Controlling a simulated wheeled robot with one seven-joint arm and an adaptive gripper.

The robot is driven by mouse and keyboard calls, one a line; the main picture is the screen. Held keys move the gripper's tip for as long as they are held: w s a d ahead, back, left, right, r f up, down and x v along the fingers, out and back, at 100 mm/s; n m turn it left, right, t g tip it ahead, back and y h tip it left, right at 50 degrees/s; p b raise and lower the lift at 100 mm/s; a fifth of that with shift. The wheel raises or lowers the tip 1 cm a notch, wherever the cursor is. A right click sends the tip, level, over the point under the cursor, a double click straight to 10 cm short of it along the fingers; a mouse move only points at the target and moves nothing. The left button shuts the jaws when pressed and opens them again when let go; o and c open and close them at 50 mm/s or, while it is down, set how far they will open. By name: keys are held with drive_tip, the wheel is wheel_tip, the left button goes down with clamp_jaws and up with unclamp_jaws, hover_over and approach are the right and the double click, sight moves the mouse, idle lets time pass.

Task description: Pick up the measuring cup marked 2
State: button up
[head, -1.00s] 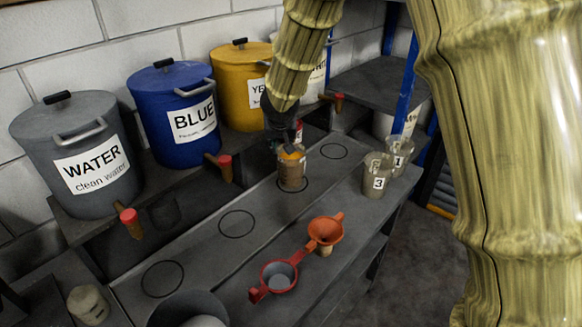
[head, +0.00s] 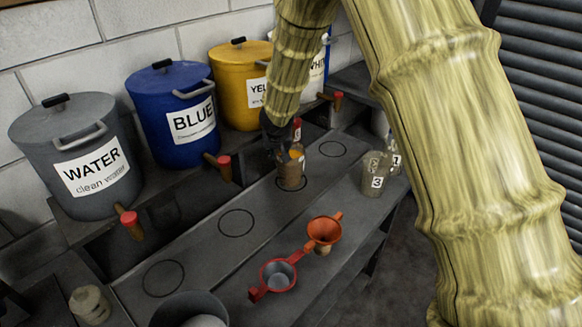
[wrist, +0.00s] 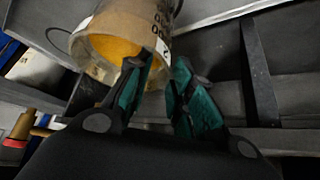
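A measuring cup (head: 291,172) with yellow-orange in it stands on a marked circle on the bench; its number is not readable in the head view. In the wrist view the cup (wrist: 105,48) shows its round rim, yellow inside and part of a white label, too cut off to read surely. My gripper (wrist: 164,62) is at the cup's near rim, its teal fingers apart with a gap between them. One fingertip overlaps the rim and the other is beside the label; I cannot tell whether they touch the wall. In the head view my gripper (head: 285,150) partly hides the cup.
Cups marked 3 (head: 376,180) and 1 (head: 396,161) stand at the bench's right. An orange funnel (head: 324,231) and a red-rimmed strainer (head: 277,275) lie in front. Water (head: 88,160), blue (head: 188,115) and yellow (head: 240,85) tanks stand behind, with taps jutting out.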

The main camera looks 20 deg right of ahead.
drive_tip(key=shift+w+f, duration=0.15)
clamp_jaws()
drive_tip(key=shift+r, duration=0.25)
